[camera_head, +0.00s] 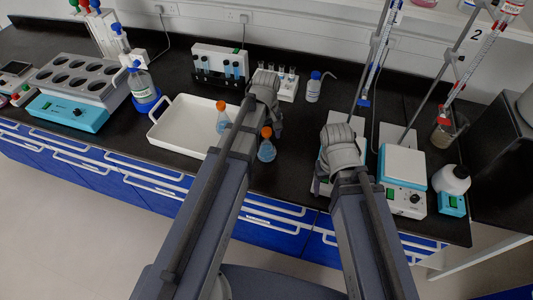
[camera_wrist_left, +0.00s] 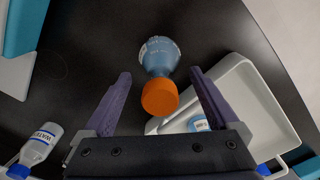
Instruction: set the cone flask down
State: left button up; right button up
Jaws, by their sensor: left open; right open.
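A cone flask (camera_wrist_left: 160,55) with blue contents and an orange cap stands on the black bench beside the tray; it also shows in the head view (camera_head: 266,152). My left gripper (camera_wrist_left: 160,74) is open, with its two fingers apart on either side of the flask's cap and neck. No finger visibly touches the flask. In the head view my left wrist is just above and behind it. My right gripper (camera_head: 325,178) is open over the hotplate area, mostly hidden by its own wrist.
A white tray (camera_head: 168,146) lies left of the flask and holds a second orange-capped flask (camera_head: 222,117). A wash bottle (camera_head: 313,88) and a small tube rack (camera_head: 288,88) stand behind. Stirrer hotplates (camera_head: 402,168) and burette stands are to the right.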

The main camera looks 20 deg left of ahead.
pick_arm(q)
notch_tip(320, 180, down, 2)
jog(key=shift+f+b, duration=0.1)
jog(key=shift+b, duration=0.5)
grip_shut()
dwell(0.5)
